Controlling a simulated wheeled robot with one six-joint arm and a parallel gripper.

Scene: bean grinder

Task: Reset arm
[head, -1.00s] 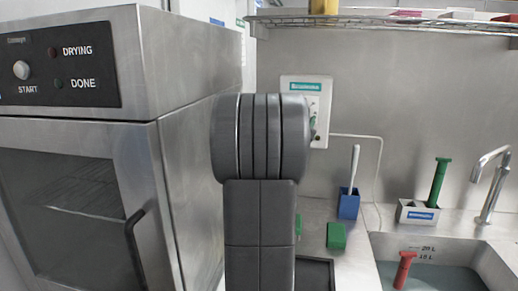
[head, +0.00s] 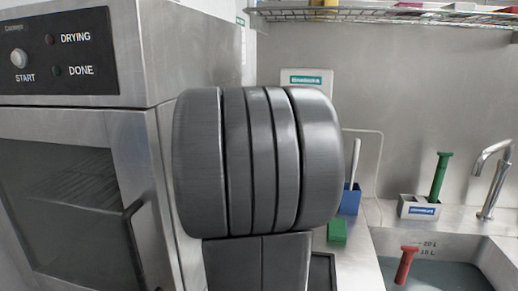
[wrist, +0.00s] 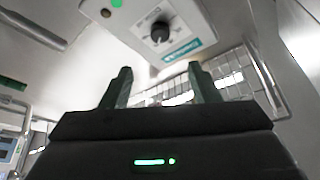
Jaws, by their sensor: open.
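My gripper (wrist: 158,88) shows in the wrist view with its two dark fingers apart and nothing between them. Beyond the fingers are a white wall panel (wrist: 185,22) with a black knob and a wire shelf (wrist: 235,70). In the head view my arm stands in the middle, and its thick grey joint covers much of the scene. The gripper itself does not show in the head view.
A steel drying cabinet (head: 70,190) with a shut door stands at the left. At the right are a blue holder (head: 350,199) with a white-handled tool, a green block (head: 337,231), a white caddy (head: 418,207) with a green-handled tool, and a water-filled sink (head: 445,275) with a red-handled tool (head: 405,265).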

